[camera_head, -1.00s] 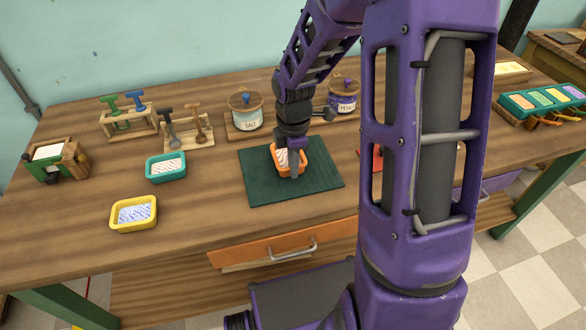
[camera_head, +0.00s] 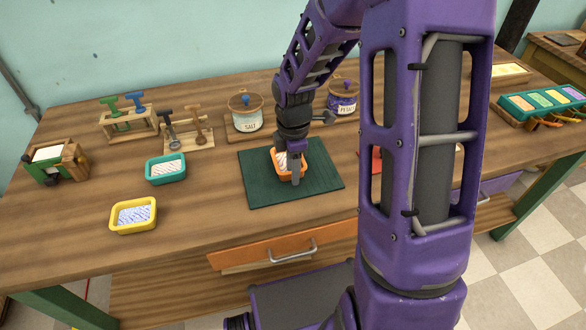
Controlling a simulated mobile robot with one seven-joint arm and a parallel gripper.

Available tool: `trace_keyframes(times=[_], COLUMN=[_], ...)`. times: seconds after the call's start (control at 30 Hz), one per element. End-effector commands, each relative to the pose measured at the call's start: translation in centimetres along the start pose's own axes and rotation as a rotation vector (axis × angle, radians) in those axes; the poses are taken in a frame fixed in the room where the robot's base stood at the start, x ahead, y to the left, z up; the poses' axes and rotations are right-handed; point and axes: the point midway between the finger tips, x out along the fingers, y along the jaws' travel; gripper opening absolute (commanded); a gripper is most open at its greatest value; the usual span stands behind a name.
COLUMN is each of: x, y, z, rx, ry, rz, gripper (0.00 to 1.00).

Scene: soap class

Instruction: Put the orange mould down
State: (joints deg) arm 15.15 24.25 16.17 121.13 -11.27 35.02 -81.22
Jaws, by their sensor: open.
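The orange mould (camera_head: 283,174) rests on the dark green mat (camera_head: 259,190) in the middle of the workbench. It has a pale, streaked filling. My gripper (camera_head: 295,178) points down at the mould's right part, with its near finger in front of the near wall. The jaws are open. The gripper hides part of the mould, and I cannot tell whether a finger touches it.
A teal mould (camera_head: 166,169) and a yellow mould (camera_head: 134,215) stand to the left. Stamp racks (camera_head: 188,137), a salt jar (camera_head: 246,111) and a petals jar (camera_head: 342,97) stand behind. My arm hides bench space to the right.

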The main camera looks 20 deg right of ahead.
Motion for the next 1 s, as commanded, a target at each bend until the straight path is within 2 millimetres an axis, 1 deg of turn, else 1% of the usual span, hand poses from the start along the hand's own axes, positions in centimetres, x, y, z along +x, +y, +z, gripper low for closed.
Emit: trace_keyframes(times=[0.17, 0.3, 0.4, 0.5, 0.6, 0.7, 1.0], x=[-3.4, -6.6, -8.6, -10.1, -11.2, -11.7, -11.8], y=[0.1, 0.1, 0.1, 0.1, 0.1, 0.1, 0.0], z=[0.1, 0.1, 0.1, 0.0, 0.0, 0.0, 0.0], rx=[0.002, 0.001, 0.002, 0.001, 0.001, 0.001, 0.001], ry=[-0.001, -0.001, -0.001, -0.001, 0.000, 0.000, 0.000], rz=[0.006, 0.006, 0.006, 0.005, 0.003, 0.002, 0.001], gripper=[0.42, 0.42, 0.42, 0.42, 0.42, 0.42, 0.42])
